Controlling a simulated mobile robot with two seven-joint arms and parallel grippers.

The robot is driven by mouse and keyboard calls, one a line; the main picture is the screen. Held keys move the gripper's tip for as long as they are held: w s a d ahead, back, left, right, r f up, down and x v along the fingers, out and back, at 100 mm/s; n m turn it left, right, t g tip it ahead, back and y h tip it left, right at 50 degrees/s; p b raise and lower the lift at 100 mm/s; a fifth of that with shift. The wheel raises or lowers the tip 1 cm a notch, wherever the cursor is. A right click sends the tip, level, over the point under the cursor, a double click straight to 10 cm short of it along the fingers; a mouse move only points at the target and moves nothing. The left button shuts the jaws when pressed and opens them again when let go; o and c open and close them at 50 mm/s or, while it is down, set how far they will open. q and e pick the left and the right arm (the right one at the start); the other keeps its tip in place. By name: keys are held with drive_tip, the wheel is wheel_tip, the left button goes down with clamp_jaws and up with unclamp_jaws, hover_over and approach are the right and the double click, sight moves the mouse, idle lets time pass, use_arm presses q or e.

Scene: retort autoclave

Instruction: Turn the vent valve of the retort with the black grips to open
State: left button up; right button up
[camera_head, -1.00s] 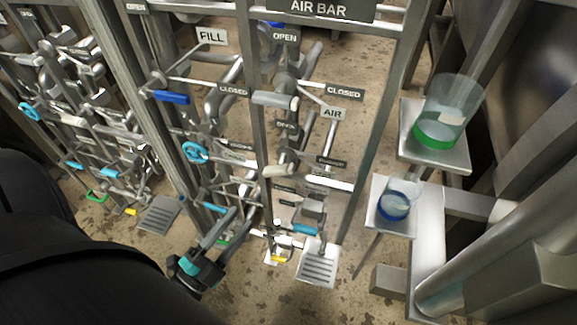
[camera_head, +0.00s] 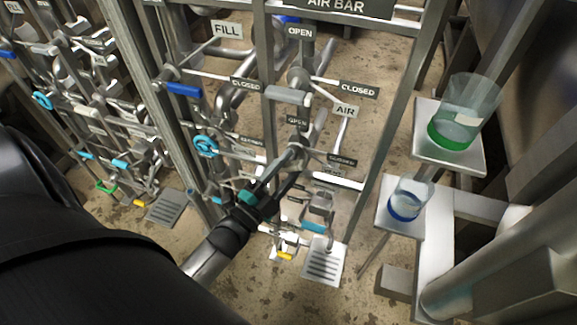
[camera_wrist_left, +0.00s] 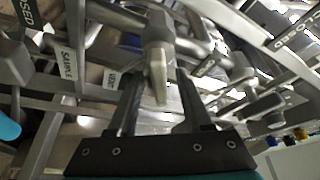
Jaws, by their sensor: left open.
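My left gripper (camera_head: 284,172) is open in the head view, at a valve on the middle rack below the AIR sign. In the left wrist view its fingers (camera_wrist_left: 158,88) stand on either side of a pale lever grip (camera_wrist_left: 158,82) on a grey valve body (camera_wrist_left: 158,28); I cannot tell whether they touch it. In the head view the gripper hides most of this lever. An OPEN plate (camera_head: 297,122) is above this valve and a CLOSED plate (camera_head: 342,160) to its right. I see no clearly black grip. My right gripper is not in view.
Above are a grey-handled lever (camera_head: 288,96), a blue-handled lever (camera_head: 184,89) and the AIR sign (camera_head: 345,110). A cyan handwheel (camera_head: 205,146) is left of the gripper. Two clear beakers (camera_head: 464,118) (camera_head: 408,200) stand on shelves at right. Rack posts flank the valve.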

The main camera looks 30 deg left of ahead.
use_arm(q)
clamp_jaws()
idle(0.4)
